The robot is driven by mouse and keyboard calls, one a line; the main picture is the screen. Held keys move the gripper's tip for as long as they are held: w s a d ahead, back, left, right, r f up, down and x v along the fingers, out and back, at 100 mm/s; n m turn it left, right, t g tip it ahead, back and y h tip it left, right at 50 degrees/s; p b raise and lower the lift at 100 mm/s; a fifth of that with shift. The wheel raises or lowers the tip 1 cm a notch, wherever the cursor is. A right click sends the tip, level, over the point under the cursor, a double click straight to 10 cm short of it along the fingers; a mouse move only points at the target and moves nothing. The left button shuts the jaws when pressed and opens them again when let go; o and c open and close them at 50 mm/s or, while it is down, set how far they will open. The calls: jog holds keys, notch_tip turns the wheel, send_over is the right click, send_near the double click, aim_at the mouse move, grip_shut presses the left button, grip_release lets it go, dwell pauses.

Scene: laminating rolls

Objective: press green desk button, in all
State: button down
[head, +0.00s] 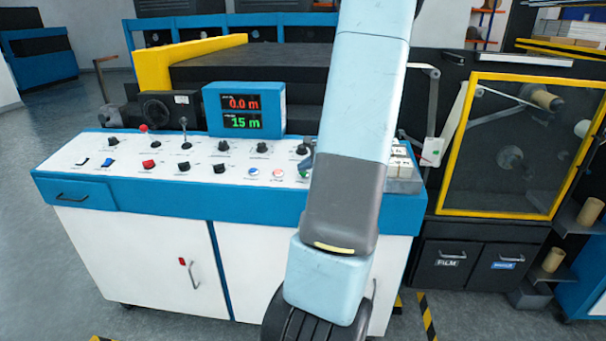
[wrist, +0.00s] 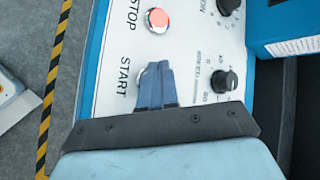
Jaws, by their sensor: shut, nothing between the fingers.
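The desk (head: 140,155) has a white sloped panel with a blue front edge. A small green button (head: 302,169) shows at the left edge of my arm in the head view. In the wrist view my gripper (wrist: 155,66) is shut and empty, with its fingertips over the spot beside the START label. A pale round rim (wrist: 140,74) shows at their left side; the fingers hide the rest of that button. I cannot tell whether they touch it. The STOP button (wrist: 157,20) glows red-white, one place away from the fingertips.
Black knobs (wrist: 224,81) stand close to the fingers. A display (head: 243,108) reads 0.0 m in red and 15 m in green. A red-topped button (head: 149,164) and a lever (head: 185,130) stand further left. A yellow-framed guard (head: 478,76) is at the right.

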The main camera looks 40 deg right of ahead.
jog(key=shift+s+d+f, duration=0.2)
jog(key=shift+s+f, duration=0.05)
jog(key=shift+s, duration=0.25)
dwell(0.6)
jog(key=shift+r, duration=0.15)
jog(key=shift+s+r, duration=0.1)
jog(key=shift+r, duration=0.65)
jog(key=shift+a+r, duration=0.2)
jog(key=shift+r, duration=0.7)
jog(key=shift+a+r, duration=0.2)
jog(key=shift+r, duration=0.7)
jog(key=shift+a+r, duration=0.1)
